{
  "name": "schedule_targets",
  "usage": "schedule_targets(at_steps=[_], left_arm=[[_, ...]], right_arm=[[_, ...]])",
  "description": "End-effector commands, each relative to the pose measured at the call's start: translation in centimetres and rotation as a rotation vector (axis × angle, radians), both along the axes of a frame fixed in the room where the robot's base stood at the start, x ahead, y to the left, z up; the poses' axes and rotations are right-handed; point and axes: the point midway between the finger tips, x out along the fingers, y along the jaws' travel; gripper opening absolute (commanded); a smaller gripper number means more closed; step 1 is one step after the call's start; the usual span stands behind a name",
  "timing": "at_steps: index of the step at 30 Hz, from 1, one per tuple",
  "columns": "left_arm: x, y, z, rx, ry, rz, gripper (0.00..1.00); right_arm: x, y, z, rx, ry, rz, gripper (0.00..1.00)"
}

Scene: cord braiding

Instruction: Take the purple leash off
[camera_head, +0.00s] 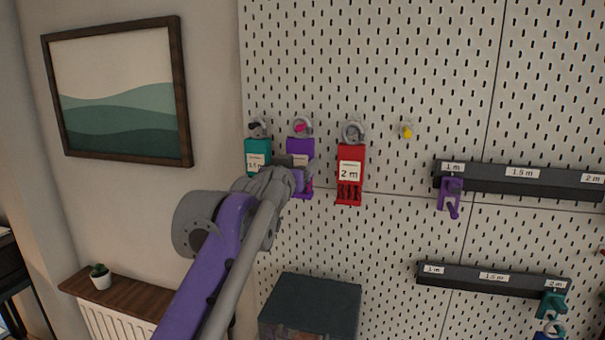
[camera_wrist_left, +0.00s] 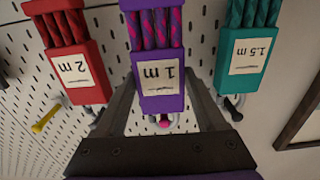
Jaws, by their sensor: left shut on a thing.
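The purple leash (camera_head: 300,147) hangs on the pegboard by a grey ring on a pink-tipped peg (camera_head: 301,127). In the left wrist view, which is upside down, its purple holder (camera_wrist_left: 158,97) reads "1 m", with pink-and-purple cord. My left gripper (camera_head: 291,164) is shut on the purple leash's holder, one finger on each side in the left wrist view (camera_wrist_left: 160,84). The ring still sits at the peg. The gripper hides part of the holder in the head view. My right gripper is out of view.
A teal 1.5 m leash (camera_head: 257,148) hangs close on the left, a red 2 m leash (camera_head: 350,160) on the right. A yellow-tipped peg (camera_head: 407,131) is empty. Dark labelled rails (camera_head: 520,173) hold a purple piece (camera_head: 450,192). A dark box (camera_head: 312,295) stands below.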

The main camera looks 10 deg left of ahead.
Motion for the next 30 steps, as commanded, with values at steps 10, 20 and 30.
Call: schedule_targets(at_steps=[10, 20, 30], left_arm=[[-1.8, 0.1, 0.0, -0.001, -0.001, 0.0, 0.05], [-3.5, 0.1, 0.0, 0.001, -0.001, 0.0, 0.05], [-4.9, 0.2, 0.0, 0.001, -0.001, 0.0, 0.05]], right_arm=[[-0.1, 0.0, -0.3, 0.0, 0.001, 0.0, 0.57], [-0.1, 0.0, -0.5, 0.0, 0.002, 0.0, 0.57], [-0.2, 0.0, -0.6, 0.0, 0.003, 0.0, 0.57]])
